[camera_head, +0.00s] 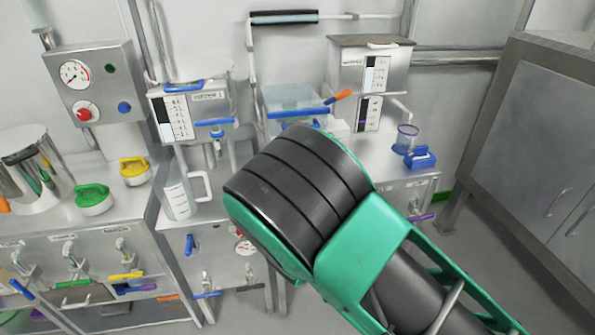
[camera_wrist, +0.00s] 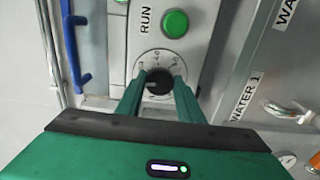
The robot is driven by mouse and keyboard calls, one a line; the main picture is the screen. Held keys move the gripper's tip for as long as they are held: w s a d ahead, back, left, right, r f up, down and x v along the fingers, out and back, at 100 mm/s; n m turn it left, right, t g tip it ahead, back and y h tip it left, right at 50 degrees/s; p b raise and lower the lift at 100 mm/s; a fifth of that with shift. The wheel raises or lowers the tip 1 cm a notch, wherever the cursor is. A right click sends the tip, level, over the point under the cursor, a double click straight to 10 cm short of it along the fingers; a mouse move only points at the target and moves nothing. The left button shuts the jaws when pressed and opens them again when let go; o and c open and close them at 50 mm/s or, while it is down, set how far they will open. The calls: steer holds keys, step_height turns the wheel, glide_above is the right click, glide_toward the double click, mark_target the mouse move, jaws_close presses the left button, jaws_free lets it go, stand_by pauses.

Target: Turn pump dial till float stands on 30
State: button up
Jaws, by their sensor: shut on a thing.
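The pump dial appears to be the round black knob (camera_wrist: 158,77) on a white numbered ring in the wrist view, just below a green button marked RUN. My gripper (camera_wrist: 158,90) has its two green fingers closed on the knob, one on each side. In the head view my arm covers this spot, so the dial and fingertips are hidden. Upright scales show on a left steel box (camera_head: 210,108) and a right steel box (camera_head: 345,68). I cannot tell which one holds the float, and its reading is too small to make out.
A blue handle (camera_wrist: 72,45) runs left of the dial in the wrist view. Panels marked WATER (camera_wrist: 243,98) lie to the right. In the head view a clear jug (camera_head: 178,195), green lid (camera_head: 93,199) and yellow lid (camera_head: 135,170) stand left. Floor at right is open.

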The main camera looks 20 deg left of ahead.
steer(key=m, duration=0.3)
steer(key=shift+w+d+m, duration=0.3)
steer(key=shift+d+m, duration=0.05)
steer(key=shift+m, duration=0.05)
steer(key=m, duration=0.3)
steer(key=shift+f+m, duration=0.1)
steer(key=shift+m, duration=0.2)
steer(key=m, duration=0.6)
steer(key=shift+m, duration=0.3)
steer(key=shift+a, duration=0.1)
steer(key=o, duration=1.1)
steer(key=shift+s+a, duration=0.1)
steer(key=shift+s, duration=0.1)
